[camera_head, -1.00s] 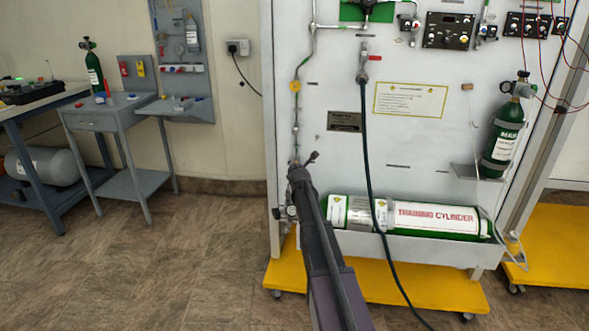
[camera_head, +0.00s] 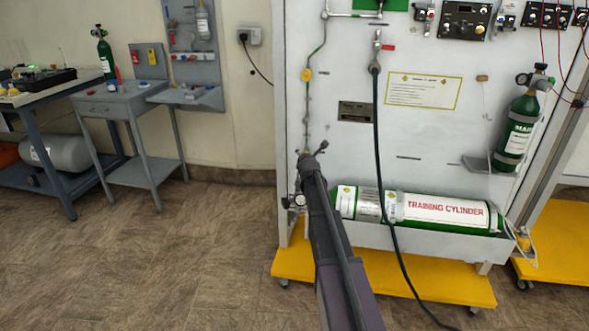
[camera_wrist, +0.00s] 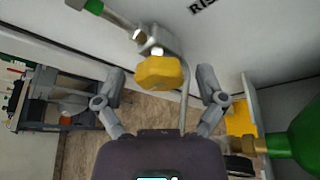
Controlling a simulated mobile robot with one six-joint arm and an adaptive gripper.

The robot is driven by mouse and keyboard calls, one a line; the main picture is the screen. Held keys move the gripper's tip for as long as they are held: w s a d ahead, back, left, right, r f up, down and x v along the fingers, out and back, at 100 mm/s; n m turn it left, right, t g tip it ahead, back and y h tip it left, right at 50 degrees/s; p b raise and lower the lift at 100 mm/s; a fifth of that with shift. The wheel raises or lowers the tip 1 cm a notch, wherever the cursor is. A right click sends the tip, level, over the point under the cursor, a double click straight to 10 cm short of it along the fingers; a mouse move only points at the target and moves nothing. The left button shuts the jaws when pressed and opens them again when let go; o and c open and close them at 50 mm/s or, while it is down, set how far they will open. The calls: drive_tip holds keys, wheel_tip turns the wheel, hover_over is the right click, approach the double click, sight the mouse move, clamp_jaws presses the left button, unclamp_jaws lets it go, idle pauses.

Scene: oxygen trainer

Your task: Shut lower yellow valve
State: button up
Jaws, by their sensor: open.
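A faceted yellow valve knob (camera_wrist: 158,72) with a metal stem and pipe fitting is close up in the wrist view. My gripper (camera_wrist: 162,76) is open, with one finger to the left of the knob and one to the right. I see gaps on both sides, and no grip on it. In the head view a yellow knob (camera_head: 306,75) sits higher on the pipe at the panel's left side. My arm covers the lower part of that pipe there, and no lower yellow knob shows.
The green training cylinder (camera_head: 445,208) lies in a tray right of my arm; a green cylinder end (camera_wrist: 299,139) is at the wrist view's right. A dark hose (camera_head: 379,140) hangs beside my arm. The yellow base (camera_head: 430,285) juts out below. Floor at left is clear.

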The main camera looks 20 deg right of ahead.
drive_tip(key=shift+n, duration=0.3)
drive_tip(key=shift+n+g+h+p, duration=0.6)
drive_tip(key=shift+n+g+p, duration=0.1)
drive_tip(key=shift+n, duration=0.5)
drive_tip(key=n+g+h, duration=0.1)
drive_tip(key=n, duration=0.1)
drive_tip(key=shift+n+h, duration=0.4)
drive_tip(key=n+g+h, duration=0.1)
drive_tip(key=n+h, duration=0.1)
drive_tip(key=n, duration=0.1)
drive_tip(key=shift+f+b, duration=0.1)
drive_tip(key=shift+b, duration=0.25)
drive_tip(key=n+g+h+b, duration=0.1)
drive_tip(key=n, duration=0.2)
drive_tip(key=shift+h, duration=0.4)
drive_tip(key=s+a+r+m+g+y+p, duration=0.1)
drive_tip(key=s+a+r+m+p, duration=0.2)
drive_tip(key=s+a+m+p, duration=0.2)
drive_tip(key=s+a+r+m+g+y+p, duration=0.2)
drive_tip(key=s+a+m+p, duration=0.3)
drive_tip(key=s, duration=0.6)
drive_tip(key=s+a+r+m+g+y+p, duration=0.1)
drive_tip(key=s+a+r+m+p, duration=0.3)
drive_tip(key=s+m+p, duration=0.4)
drive_tip(key=shift+a+r+m+g+y+p, duration=0.3)
drive_tip(key=shift+a+r+m+g+y, duration=0.1)
drive_tip(key=shift+a+g, duration=0.3)
